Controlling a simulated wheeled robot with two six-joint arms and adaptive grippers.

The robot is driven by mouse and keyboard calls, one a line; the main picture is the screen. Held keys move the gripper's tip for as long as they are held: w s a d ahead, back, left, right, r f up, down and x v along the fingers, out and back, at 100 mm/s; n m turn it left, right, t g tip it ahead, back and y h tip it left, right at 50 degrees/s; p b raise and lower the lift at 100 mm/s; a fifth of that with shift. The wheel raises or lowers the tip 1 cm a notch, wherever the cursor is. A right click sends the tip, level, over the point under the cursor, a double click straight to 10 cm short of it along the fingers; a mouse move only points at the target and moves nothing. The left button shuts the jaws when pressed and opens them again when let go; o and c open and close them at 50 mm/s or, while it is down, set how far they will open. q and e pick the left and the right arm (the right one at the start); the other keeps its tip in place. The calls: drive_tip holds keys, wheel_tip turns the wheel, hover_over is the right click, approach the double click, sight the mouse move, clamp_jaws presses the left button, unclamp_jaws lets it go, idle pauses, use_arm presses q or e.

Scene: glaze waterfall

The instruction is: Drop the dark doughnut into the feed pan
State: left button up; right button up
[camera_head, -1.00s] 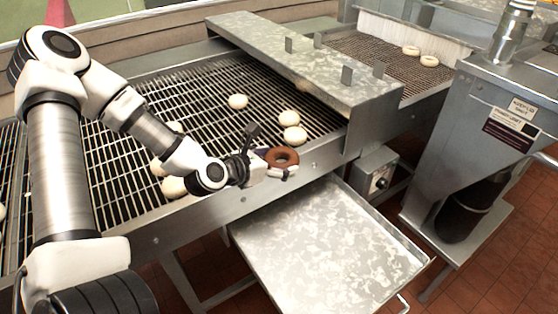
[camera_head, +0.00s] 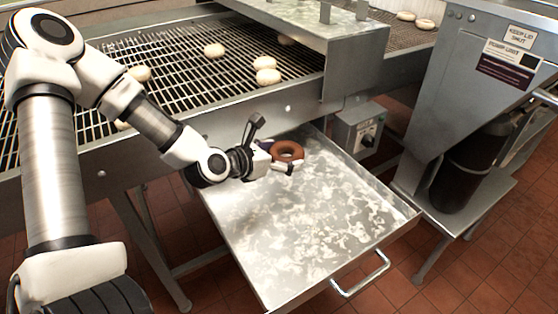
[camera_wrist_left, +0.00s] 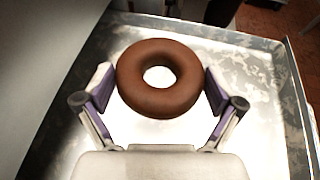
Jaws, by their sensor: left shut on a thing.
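The dark doughnut (camera_head: 287,147) is a brown ring held by my left gripper (camera_head: 281,159). In the left wrist view the doughnut (camera_wrist_left: 143,99) sits flat between the two fingers (camera_wrist_left: 160,88), which touch its sides. The feed pan appears to be the shallow grey metal pan (camera_head: 310,225), with low walls and a front handle, below the conveyor. The doughnut is over the pan's back left part, and the wrist view shows the pan floor (camera_wrist_left: 262,140) under it. The exact height above the pan is hard to tell. My right gripper does not show.
A wire conveyor (camera_head: 180,75) with several pale doughnuts (camera_head: 267,76) runs behind the pan. A metal cover (camera_head: 310,35) bridges it. A control box (camera_head: 360,128) and a grey hopper stand (camera_head: 465,95) are to the right. The front of the pan is clear.

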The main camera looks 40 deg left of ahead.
use_arm(q)
drive_tip(key=f, duration=0.2)
drive_tip(key=b, duration=0.5)
hover_over(281, 194)
wheel_tip(281, 194, down, 5)
drive_tip(key=shift+f, duration=0.1)
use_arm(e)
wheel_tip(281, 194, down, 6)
use_arm(q)
drive_tip(key=o, duration=0.8)
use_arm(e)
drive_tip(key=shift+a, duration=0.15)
use_arm(q)
wheel_tip(281, 194, up, 10)
drive_tip(key=shift+r, duration=0.1)
